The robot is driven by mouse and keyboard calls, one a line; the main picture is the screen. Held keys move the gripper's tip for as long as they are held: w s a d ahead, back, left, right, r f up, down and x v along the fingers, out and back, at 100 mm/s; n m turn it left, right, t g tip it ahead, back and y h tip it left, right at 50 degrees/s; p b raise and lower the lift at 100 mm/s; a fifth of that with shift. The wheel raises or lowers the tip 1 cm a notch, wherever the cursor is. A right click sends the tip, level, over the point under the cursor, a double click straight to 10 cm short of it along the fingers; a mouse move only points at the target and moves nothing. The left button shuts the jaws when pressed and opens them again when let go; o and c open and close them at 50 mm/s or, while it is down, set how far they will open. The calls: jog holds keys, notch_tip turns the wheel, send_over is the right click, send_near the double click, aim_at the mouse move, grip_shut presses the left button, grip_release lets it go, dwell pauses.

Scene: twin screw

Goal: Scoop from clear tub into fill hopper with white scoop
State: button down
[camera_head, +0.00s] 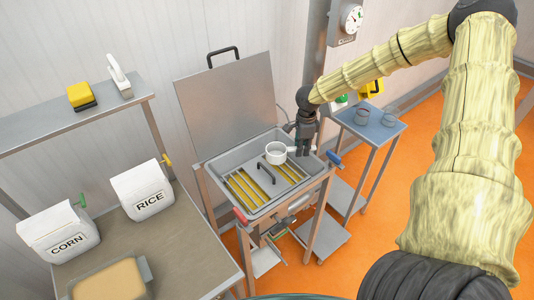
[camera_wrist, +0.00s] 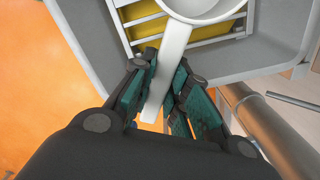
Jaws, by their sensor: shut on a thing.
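My gripper (camera_head: 298,149) is shut on the handle of the white scoop (camera_head: 275,153), above the right part of the fill hopper (camera_head: 238,154). The wrist view shows the handle (camera_wrist: 170,65) between my fingers (camera_wrist: 166,72), with the bowl beyond, cut off by the top edge. The bowl looks roughly level, mouth up; I cannot tell whether anything is in it. The hopper is a grey metal basin with a slatted grate, yellow material showing between the slats. A tub (camera_head: 146,267) with tan contents, perhaps the clear tub, stands at the lower left, partly cut off.
The hopper's lid (camera_head: 228,100) stands open behind it. A black bar handle (camera_head: 265,173) rises over the grate. RICE (camera_head: 145,190) and CORN (camera_head: 60,232) bags stand on the left table. A side table (camera_head: 378,124) with clear containers is at the right.

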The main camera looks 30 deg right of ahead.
jog(key=shift+r, duration=0.1)
jog(key=shift+r, duration=1.4)
dwell(0.6)
